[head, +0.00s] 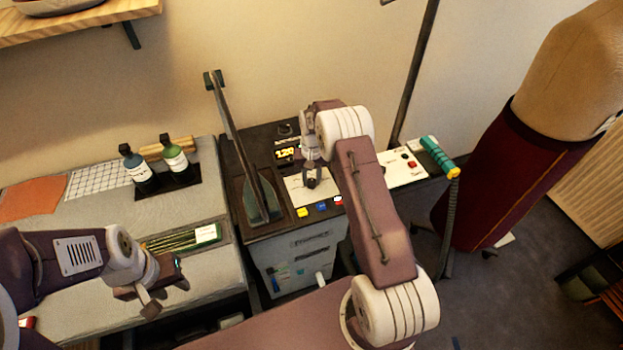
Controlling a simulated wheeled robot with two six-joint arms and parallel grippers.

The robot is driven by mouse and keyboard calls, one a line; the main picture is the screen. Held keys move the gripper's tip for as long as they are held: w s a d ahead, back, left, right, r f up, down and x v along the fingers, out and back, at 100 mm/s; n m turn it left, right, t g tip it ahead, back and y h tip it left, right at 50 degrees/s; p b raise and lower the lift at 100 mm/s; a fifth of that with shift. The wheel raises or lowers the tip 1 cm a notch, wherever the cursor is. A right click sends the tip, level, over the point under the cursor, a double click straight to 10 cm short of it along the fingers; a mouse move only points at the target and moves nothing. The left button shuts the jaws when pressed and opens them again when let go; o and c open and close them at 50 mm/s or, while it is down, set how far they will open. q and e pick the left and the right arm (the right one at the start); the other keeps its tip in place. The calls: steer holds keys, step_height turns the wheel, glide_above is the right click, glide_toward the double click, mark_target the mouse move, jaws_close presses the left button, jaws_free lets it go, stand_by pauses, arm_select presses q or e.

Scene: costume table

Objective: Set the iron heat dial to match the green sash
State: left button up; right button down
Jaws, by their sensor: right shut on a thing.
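A folded green strip with a white label (182,239), seemingly the sash, lies on the grey padded table at left. The iron (262,208) stands on a dark stand on the cabinet, its long plate tilted up. A small lit display (287,153) reads about 120; its digits are blurred. My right gripper (313,180) points down at a white panel beside the iron, shut on a small dark knob, seemingly the heat dial, mostly hidden by the fingers. My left gripper (166,293) is open and empty above the table's front edge.
Yellow (302,212), blue (321,206) and red tabs line the cabinet top's front edge. Two bottles (155,165) stand in a dark holder. An orange cloth (33,198) lies far left. A teal-handled tool (438,156) and a dress form (540,130) stand right.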

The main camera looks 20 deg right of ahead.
mark_target(312, 180)
steer(key=shift+w+r, duration=0.25)
steer(key=c, duration=1.1)
jaws_free()
steer(key=shift+s+f, duration=0.1)
step_height(312, 180, up, 9)
steer(key=b, duration=0.1)
